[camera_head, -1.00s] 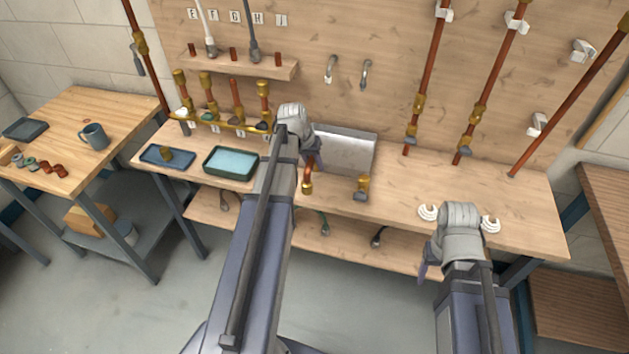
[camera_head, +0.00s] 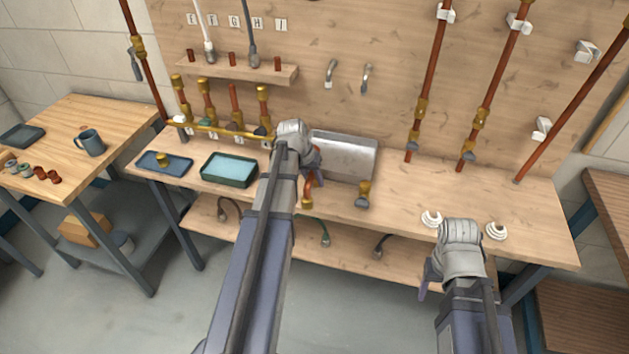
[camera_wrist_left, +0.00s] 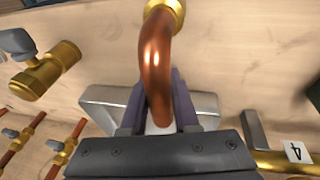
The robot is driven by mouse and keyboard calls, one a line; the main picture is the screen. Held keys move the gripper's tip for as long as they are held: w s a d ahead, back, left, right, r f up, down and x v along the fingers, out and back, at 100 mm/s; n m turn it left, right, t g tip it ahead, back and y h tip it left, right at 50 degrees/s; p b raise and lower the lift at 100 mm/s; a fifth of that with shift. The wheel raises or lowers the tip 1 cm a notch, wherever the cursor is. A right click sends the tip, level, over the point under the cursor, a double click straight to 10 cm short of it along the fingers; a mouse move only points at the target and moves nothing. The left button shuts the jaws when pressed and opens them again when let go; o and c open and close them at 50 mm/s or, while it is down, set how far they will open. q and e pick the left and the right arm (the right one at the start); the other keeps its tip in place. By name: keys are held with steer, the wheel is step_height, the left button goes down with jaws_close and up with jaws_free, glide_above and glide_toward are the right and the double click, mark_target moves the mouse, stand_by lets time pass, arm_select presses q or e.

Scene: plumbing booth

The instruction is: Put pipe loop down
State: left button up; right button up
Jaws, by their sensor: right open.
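The pipe loop (camera_head: 310,188) is a bent copper tube with a brass end, at the front middle of the bench (camera_head: 400,207). In the left wrist view the copper bend (camera_wrist_left: 157,75) passes between the fingers of my left gripper (camera_wrist_left: 158,105), which looks shut on it. In the head view my left gripper (camera_head: 315,170) is partly hidden by its own wrist. I cannot tell whether the loop's brass end touches the bench. My right gripper (camera_head: 424,283) is empty, near the bench's front edge at the right.
A brass valve (camera_head: 363,195) stands right of the loop. A teal-lined tray (camera_head: 230,182) and a blue tray (camera_head: 180,172) lie to the left. A metal panel (camera_head: 343,157) and a brass manifold (camera_head: 215,130) are behind. White clips (camera_head: 431,219) lie at right.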

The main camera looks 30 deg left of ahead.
arm_select(q)
steer(key=o, duration=0.4)
steer(key=shift+r, duration=0.2)
steer(key=p+v, duration=1.1)
steer(key=v, duration=0.1)
steer(key=shift+p, duration=0.35)
steer(key=shift+d, duration=0.1)
steer(key=s+d+m+g+y, duration=0.1)
steer(key=s+d, duration=0.4)
steer(key=d, duration=0.5)
steer(key=s+d+m+g+y, duration=0.1)
steer(key=s+d+m, duration=0.2)
steer(key=d, duration=0.8)
steer(key=s+d+f+m+g, duration=0.1)
steer(key=s+d+m, duration=0.1)
steer(key=s+d, duration=0.4)
steer(key=shift+s+d+m+y, duration=0.2)
steer(key=shift+d, duration=1)
steer(key=shift+s+d+m+y, duration=0.15)
steer(key=shift+d+m+y, duration=0.05)
steer(key=shift+d, duration=0.95)
